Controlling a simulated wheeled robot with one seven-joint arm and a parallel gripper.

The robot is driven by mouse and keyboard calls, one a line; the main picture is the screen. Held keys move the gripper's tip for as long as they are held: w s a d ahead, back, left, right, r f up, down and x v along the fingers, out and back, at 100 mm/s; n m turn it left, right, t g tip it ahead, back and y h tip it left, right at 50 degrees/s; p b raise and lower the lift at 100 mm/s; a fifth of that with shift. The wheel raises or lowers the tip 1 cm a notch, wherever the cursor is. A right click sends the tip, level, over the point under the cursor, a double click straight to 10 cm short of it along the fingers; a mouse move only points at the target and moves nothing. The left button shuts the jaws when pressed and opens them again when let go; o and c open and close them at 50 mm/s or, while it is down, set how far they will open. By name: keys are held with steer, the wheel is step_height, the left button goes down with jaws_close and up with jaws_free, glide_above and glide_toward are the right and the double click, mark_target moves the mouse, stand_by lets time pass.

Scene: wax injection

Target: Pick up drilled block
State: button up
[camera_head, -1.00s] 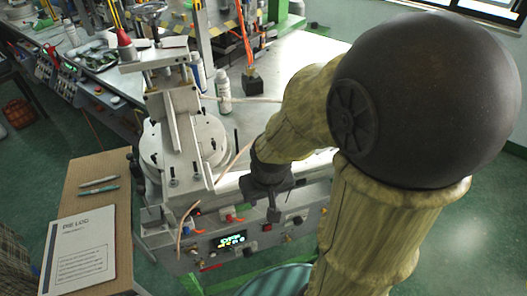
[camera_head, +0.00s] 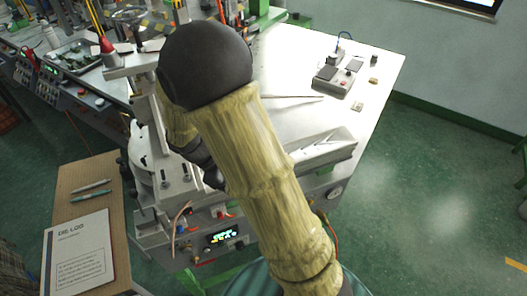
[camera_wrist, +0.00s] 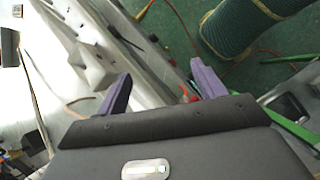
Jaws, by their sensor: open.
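My gripper (camera_wrist: 161,68) shows in the wrist view with its two purple fingers spread wide and nothing between them. In the head view my arm covers the gripper, in front of the wax machine. I cannot pick out the drilled block for certain. A pale part with dark holes (camera_wrist: 92,62) lies beyond the left finger in the wrist view; I cannot tell whether it is the block or part of the machine.
A control box (camera_head: 335,80) stands on the white table (camera_head: 290,120). A log sheet (camera_head: 80,250) and pens rest on the brown board at left. The table's right part is mostly clear.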

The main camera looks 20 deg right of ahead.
steer(key=w+a+n+h, duration=0.1)
steer(key=w+n+h, duration=0.1)
steer(key=w+a+r+n+t+h+p, duration=0.1)
steer(key=w+n+h, duration=0.2)
steer(key=w+a+r+n+t+h+p, duration=0.1)
steer(key=w+a+n+h, duration=0.1)
steer(key=w, duration=0.1)
steer(key=shift+w+a+r+h, duration=0.1)
steer(key=shift+r+h, duration=0.05)
steer(key=shift+h, duration=0.15)
steer(key=p+x, duration=0.4)
steer(key=x, duration=0.7)
steer(key=shift+d+p, duration=0.3)
steer(key=shift+d, duration=0.1)
steer(key=shift+w+d+f, duration=0.1)
steer(key=shift+d+f, duration=0.1)
steer(key=shift+f, duration=0.1)
